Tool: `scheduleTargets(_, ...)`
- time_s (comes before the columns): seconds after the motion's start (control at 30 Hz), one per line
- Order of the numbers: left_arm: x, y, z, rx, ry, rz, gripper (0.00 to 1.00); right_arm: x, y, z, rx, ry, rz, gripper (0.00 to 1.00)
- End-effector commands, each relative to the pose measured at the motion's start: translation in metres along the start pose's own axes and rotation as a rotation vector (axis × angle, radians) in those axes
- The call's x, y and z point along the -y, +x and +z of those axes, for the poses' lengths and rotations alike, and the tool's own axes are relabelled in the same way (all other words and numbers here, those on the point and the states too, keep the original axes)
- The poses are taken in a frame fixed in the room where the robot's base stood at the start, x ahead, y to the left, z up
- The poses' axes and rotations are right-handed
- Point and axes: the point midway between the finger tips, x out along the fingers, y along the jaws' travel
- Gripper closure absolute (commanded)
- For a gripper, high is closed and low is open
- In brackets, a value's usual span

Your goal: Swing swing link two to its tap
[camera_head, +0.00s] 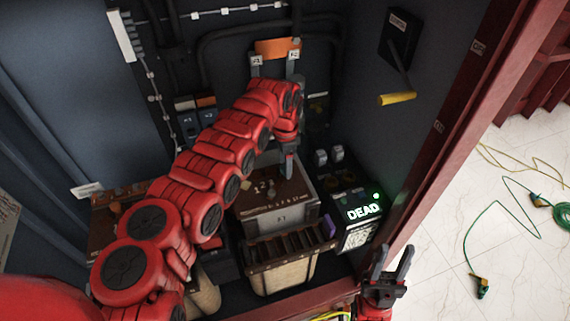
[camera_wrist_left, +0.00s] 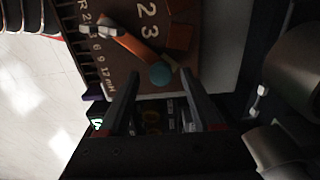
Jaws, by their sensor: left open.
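In the left wrist view a brown panel (camera_wrist_left: 125,60) carries white figures, among them 2 and 3. A copper-coloured link (camera_wrist_left: 130,40) lies across it, with a teal round piece (camera_wrist_left: 160,74) at one end and a pale tip at the other. I cannot tell which number this link has. The panel also shows on the box top (camera_head: 263,188) in the head view, partly hidden by my arm. My left gripper (camera_head: 288,165) is above the box; its open fingers (camera_wrist_left: 158,102) are apart and empty beside the teal piece. My right gripper (camera_head: 385,272) is open and empty at the lower right.
A meter (camera_head: 362,212) reading DEAD with a green light stands right of the box. A tan bin (camera_head: 285,265) sits in front. A yellow-handled lever (camera_head: 397,99) is on the right wall. Green and yellow cables (camera_head: 470,230) lie on the floor outside the red frame.

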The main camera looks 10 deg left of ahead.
Motion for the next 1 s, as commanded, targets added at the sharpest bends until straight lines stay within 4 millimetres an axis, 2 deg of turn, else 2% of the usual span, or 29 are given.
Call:
scheduleTargets(0.17,0.003,-0.028,0.0,-0.004,-0.001,-0.009,0.34,0.0,-0.008,0.001,0.0,0.0,0.0,0.6)
scheduleTargets(0.5,0.0,-0.119,-0.002,-0.003,0.002,-0.008,0.34,0.001,-0.029,0.005,0.0,0.0,0.0,0.6)
scheduleTargets(0.63,-0.001,-0.147,-0.002,-0.003,0.001,-0.004,0.34,0.002,-0.03,0.005,0.0,0.0,0.0,0.6)
scheduleTargets(0.8,-0.001,-0.164,-0.001,0.002,0.002,0.0,0.34,0.001,-0.026,0.004,0.0,0.0,0.0,0.6)
scheduleTargets(1.0,-0.001,-0.17,0.0,0.002,0.0,0.002,0.34,0.001,-0.025,0.004,0.0,0.0,0.0,0.6)
